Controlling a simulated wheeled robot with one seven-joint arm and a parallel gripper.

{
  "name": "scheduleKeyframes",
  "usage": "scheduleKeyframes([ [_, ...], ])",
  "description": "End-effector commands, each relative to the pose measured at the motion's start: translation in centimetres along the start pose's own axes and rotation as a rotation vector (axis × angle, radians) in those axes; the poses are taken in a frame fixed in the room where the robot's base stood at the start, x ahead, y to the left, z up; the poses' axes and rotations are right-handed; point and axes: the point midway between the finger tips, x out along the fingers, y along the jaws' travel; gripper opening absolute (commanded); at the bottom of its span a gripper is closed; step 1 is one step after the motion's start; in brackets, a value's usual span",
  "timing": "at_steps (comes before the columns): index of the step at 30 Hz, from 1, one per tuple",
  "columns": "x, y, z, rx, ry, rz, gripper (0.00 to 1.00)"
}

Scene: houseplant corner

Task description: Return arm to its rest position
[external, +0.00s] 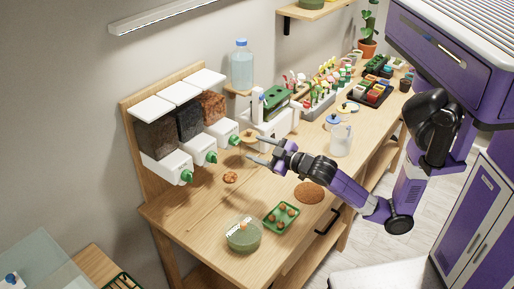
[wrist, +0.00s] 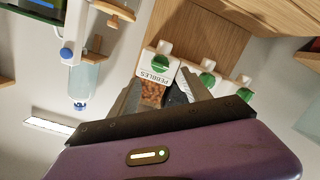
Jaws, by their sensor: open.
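My gripper (external: 254,150) is at the end of my outstretched purple and black arm, above the wooden bench (external: 200,218). Its two grey fingers stand apart and point left, towards the dispensers. Nothing shows between them in the external view. In the wrist view, which looks upside down, the gripper (wrist: 164,92) spreads its fingers in front of the white dispenser labelled PEBBLES (wrist: 157,72), with brown pebbles visible in the gap. I cannot tell from this view how far the fingers are from it.
Three dispensers with green knobs (external: 186,176) stand on a wooden rack at the left. A clear jug (external: 341,140) stands behind my wrist. A wall shelf (external: 318,12) hangs above.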

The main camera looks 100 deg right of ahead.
Motion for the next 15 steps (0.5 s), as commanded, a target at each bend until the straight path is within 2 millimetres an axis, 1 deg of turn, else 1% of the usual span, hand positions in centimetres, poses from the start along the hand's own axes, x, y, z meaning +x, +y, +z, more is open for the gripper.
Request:
scheduleKeyframes([
  [11, 0.0, 0.0, -0.1, 0.002, 0.005, 0.000, 0.56],
  [14, 0.0, -0.1, -1.1, 0.011, 0.044, -0.004, 0.56],
  [15, -0.1, -0.2, -1.8, 0.020, 0.074, -0.009, 0.56],
])
